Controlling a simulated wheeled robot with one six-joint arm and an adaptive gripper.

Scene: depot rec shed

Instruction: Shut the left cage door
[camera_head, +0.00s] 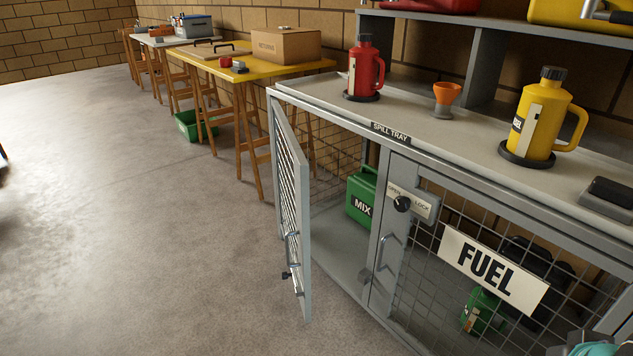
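The left cage door (290,205) is a grey metal frame with wire mesh. It stands open, swung out from the cage's left end into the room. A handle (292,250) is on its lower part, with a small dark latch piece (287,274) below. Behind the door, the open left compartment (335,232) holds a green can marked MIX (362,200). The right cage door, with a FUEL sign (492,270), appears shut. A dark knob (402,204) sits on its OPEN/LOCK plate.
The counter (455,130) above the cage carries a red jug (365,70), an orange funnel (446,96) and a yellow jug (541,120). A yellow trestle table (255,68) and a green crate (196,126) stand beyond. The concrete floor (120,210) left of the door is clear.

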